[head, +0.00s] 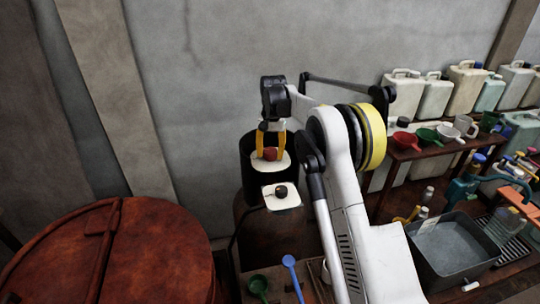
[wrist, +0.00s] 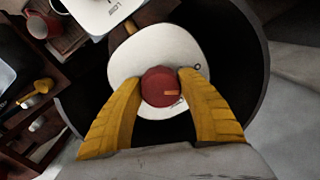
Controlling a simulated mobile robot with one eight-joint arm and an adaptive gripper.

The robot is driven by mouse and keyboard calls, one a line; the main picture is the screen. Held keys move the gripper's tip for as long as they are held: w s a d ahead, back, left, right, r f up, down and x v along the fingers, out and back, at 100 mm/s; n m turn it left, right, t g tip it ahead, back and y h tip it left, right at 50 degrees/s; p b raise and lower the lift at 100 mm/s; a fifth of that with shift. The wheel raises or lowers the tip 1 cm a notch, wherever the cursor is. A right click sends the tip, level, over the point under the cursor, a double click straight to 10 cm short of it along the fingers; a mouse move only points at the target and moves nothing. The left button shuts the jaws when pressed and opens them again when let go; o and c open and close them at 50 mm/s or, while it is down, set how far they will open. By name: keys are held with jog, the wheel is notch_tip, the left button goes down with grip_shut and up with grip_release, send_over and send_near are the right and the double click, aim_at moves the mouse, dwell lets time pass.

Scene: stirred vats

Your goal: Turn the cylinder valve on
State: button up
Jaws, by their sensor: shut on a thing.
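The valve is a round red knob (wrist: 161,86) with an orange mark, seen from above in the wrist view. It sits over a white rounded plate (wrist: 134,61). In the head view the red knob (head: 269,153) shows above the white plate (head: 259,165), at the top of a dark cylinder (head: 249,190). My gripper (wrist: 160,88) has its two yellow fingers on either side of the knob, touching it. It also shows in the head view (head: 270,152), pointing down, shut on the knob. The knob's underside is hidden.
A white box with a black knob (head: 282,196) stands just in front of the cylinder. A rusty red vat (head: 120,255) is at the left. A shelf with jugs (head: 435,95) and a grey basin (head: 450,245) are at the right. The wall is close behind.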

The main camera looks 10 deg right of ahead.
aim_at(272, 150)
jog(key=n, duration=0.6)
jog(key=shift+d+n, duration=0.1)
jog(key=shift+n, duration=0.2)
dwell(0.5)
jog(key=o, duration=1.2)
jog(key=shift+r, duration=0.1)
notch_tip(272, 150, up, 12)
jog(key=shift+d, duration=0.25)
jog(key=shift+b, duration=0.3)
